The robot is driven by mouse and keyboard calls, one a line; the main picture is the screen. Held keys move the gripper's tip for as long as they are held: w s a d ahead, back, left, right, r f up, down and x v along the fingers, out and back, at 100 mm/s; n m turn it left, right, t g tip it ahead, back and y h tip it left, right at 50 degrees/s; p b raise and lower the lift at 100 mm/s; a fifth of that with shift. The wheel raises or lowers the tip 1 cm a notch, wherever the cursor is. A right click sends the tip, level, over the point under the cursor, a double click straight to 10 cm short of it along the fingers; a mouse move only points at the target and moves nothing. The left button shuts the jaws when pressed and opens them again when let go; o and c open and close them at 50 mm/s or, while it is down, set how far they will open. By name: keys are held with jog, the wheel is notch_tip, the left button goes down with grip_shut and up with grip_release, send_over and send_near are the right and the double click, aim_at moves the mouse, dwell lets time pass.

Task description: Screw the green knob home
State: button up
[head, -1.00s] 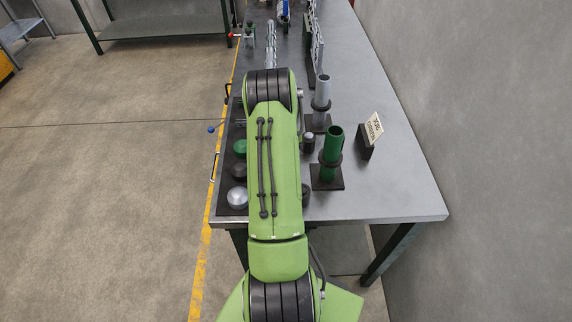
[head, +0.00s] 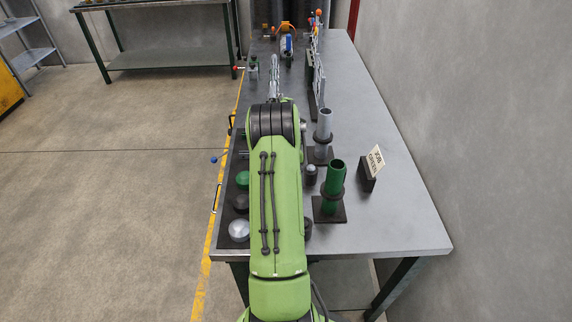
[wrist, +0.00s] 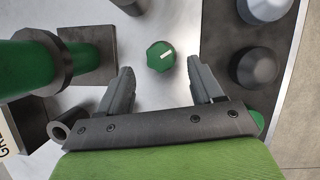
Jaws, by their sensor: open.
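The green knob (wrist: 160,56) shows in the wrist view as a small ridged cap with a white line across its top. It is just ahead of my gripper (wrist: 160,78), roughly centred between the two fingertips. The fingers are apart with nothing between them, and I see no contact with the knob. How far the knob stands above the surface under it cannot be told. In the head view my own arm covers the knob and the gripper.
A green tube (head: 334,187) in a dark collar and base stands right of my arm, and left of my fingers in the wrist view (wrist: 25,64). A grey tube (head: 323,129) stands behind it. Domed caps (head: 241,229) line the table's left edge. A sign (head: 375,159) stands right.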

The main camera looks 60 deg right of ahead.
jog(key=p+v, duration=0.2)
jog(key=v, duration=1)
